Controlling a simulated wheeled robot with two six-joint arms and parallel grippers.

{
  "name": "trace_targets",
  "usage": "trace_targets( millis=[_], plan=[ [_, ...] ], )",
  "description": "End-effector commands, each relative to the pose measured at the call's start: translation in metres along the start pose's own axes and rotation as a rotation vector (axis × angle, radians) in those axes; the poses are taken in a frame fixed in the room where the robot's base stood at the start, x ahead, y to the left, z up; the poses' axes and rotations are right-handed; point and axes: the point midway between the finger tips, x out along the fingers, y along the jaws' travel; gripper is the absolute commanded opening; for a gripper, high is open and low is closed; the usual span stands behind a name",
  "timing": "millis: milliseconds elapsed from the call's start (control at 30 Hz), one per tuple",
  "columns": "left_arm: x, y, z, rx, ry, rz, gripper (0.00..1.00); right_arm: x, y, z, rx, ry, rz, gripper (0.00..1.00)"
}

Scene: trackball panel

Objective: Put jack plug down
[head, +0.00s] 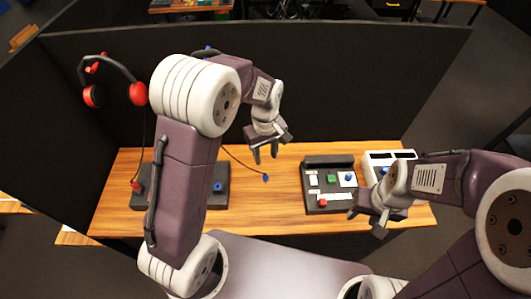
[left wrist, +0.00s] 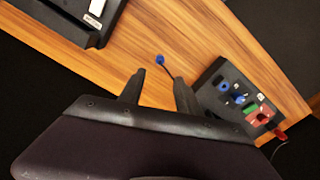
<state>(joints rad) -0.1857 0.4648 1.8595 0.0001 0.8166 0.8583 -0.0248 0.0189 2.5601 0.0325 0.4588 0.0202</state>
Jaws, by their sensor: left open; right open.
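The blue jack plug (head: 265,177) lies on the wooden table at the end of a thin black cable, to the right of the dark panel on the left. It also shows in the left wrist view (left wrist: 160,59), beyond and between my open fingertips. My left gripper (head: 265,157) is open and empty, above the table and just behind the plug in the head view; its fingers also show in the left wrist view (left wrist: 157,84). My right gripper (head: 378,222) is open near the front right of the table, by the white-topped box. What lies between its fingers is hard to see.
The dark panel (head: 140,198) on the left has red and blue parts and is partly hidden by my left arm. A black panel (head: 312,196) with coloured buttons and a white-topped box (head: 402,156) stand at right. Red headphones (head: 138,93) hang on the dark partition (head: 330,95).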

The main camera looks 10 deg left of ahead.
Motion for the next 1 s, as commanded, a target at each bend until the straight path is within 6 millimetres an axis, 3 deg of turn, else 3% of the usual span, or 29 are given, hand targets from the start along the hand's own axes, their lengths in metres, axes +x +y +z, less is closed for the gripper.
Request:
trace_targets(
  millis=[167,233,433,600,1000],
  plan=[
    [-0.006,-0.001,0.001,0.003,-0.001,0.000,0.40,0.000,0.000,0.000,0.000,0.000,0.000,0.45],
    [-0.007,-0.011,0.004,0.047,0.003,0.006,0.40,0.000,0.000,0.000,0.000,0.000,0.000,0.45],
    [-0.006,-0.088,0.040,0.423,0.055,0.047,0.40,0.000,0.000,0.000,0.000,0.000,0.000,0.45],
    [0.000,-0.125,0.065,0.627,0.092,0.053,0.40,0.000,0.000,0.000,0.000,0.000,0.000,0.45],
    [0.001,-0.128,0.067,0.650,0.094,0.052,0.40,0.000,0.000,0.000,0.000,0.000,0.000,0.45]
  ],
)
